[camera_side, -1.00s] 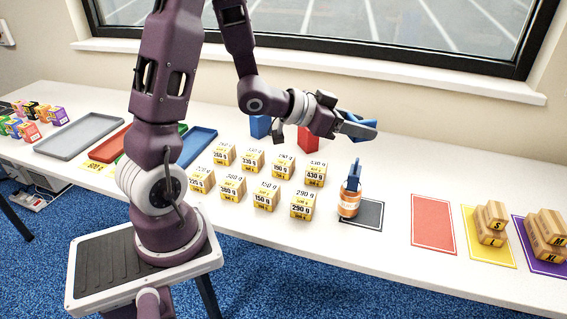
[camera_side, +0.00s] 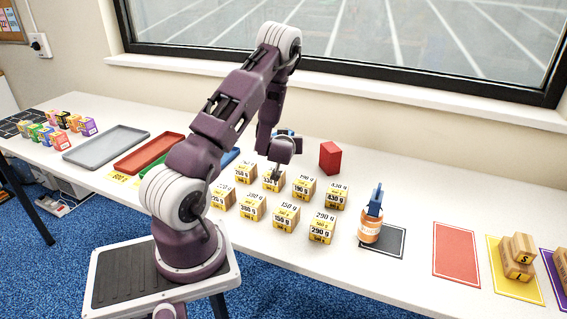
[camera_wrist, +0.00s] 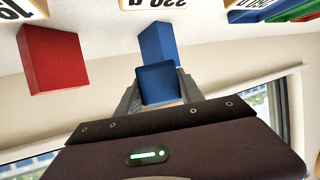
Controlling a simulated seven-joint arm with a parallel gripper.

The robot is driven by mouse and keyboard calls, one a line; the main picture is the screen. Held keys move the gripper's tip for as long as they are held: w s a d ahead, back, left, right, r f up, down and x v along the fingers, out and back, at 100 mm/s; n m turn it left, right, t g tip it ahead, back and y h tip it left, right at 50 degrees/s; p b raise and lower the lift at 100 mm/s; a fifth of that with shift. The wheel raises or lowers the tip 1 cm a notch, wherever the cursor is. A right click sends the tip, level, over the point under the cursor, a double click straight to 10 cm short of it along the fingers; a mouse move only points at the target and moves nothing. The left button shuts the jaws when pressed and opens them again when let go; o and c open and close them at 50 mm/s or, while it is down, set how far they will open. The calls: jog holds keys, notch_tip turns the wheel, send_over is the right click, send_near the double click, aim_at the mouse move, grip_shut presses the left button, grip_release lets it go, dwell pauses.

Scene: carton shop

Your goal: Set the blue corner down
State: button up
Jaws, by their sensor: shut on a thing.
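My gripper (camera_wrist: 160,88) is shut on the blue corner (camera_wrist: 162,83), which shows between its two fingers in the wrist view. A blue block (camera_wrist: 157,42) shows just beyond the held piece there; I cannot tell whether the two touch. A red block (camera_wrist: 51,60) is to the left in the wrist view, and stands at the back of the table in the side view (camera_side: 330,158). In the side view my arm hides most of the gripper; a bit of blue shows behind the wrist, and I cannot tell which blue piece it is.
Several yellow-labelled weight boxes (camera_side: 286,217) stand in front of the wrist. A red mat (camera_side: 456,250) is bare. Grey (camera_side: 105,146) and red trays (camera_side: 150,153) lie left.

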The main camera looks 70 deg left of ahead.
notch_tip(320, 180, down, 6)
jog(key=shift+r, duration=0.15)
jog(key=shift+f, duration=0.6)
jog(key=o, duration=1.3)
